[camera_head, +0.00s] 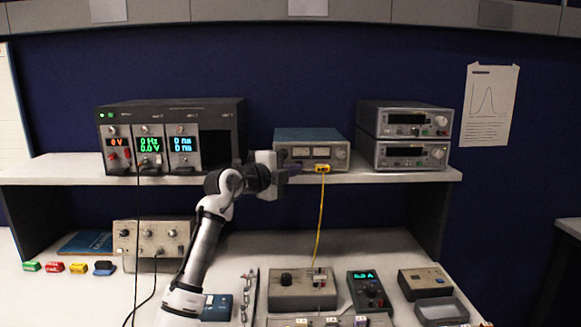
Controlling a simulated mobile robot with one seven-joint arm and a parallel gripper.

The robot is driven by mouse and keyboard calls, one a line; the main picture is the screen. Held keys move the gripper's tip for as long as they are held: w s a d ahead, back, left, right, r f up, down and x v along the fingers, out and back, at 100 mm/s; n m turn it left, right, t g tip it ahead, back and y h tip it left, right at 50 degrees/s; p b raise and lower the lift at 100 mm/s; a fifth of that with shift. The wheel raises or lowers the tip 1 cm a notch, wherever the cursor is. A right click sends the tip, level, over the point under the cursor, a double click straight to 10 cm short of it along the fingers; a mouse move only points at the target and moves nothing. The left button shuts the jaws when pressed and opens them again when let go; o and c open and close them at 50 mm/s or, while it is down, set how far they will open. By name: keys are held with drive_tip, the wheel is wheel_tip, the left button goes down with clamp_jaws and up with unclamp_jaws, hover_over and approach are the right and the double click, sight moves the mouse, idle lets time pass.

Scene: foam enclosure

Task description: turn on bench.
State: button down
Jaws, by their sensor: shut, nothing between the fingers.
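The bench's equipment stands on a shelf and on the worktop below it. On the shelf, a dark rack unit (172,137) shows lit red, green and blue readouts. Two stacked grey units (404,136) at the right have dark displays. My gripper (297,169) is shut and empty, pointing right, in front of the lower left of the teal-topped box. Whether it touches the box I cannot tell. My arm hides part of the shelf edge.
On the worktop are a beige knobbed unit (152,243), a grey control box (302,289), a lit handheld meter (369,291) and a box with a tray at the right. Small coloured items (54,267) lie at the left. The yellow cable (320,220) hangs down to the grey box.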

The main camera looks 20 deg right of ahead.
drive_tip(key=shift+w+f, duration=0.15)
drive_tip(key=b, duration=0.2)
drive_tip(key=shift+w+d+f+m+h+b, duration=0.1)
drive_tip(key=shift+w+f+m+h+b, duration=0.05)
drive_tip(key=shift+f+m+h+b, duration=0.2)
drive_tip(key=shift+w+r+m+t+h+b, duration=0.1)
drive_tip(key=shift+r+m+t+h+b, duration=0.25)
drive_tip(key=shift+b, duration=0.45)
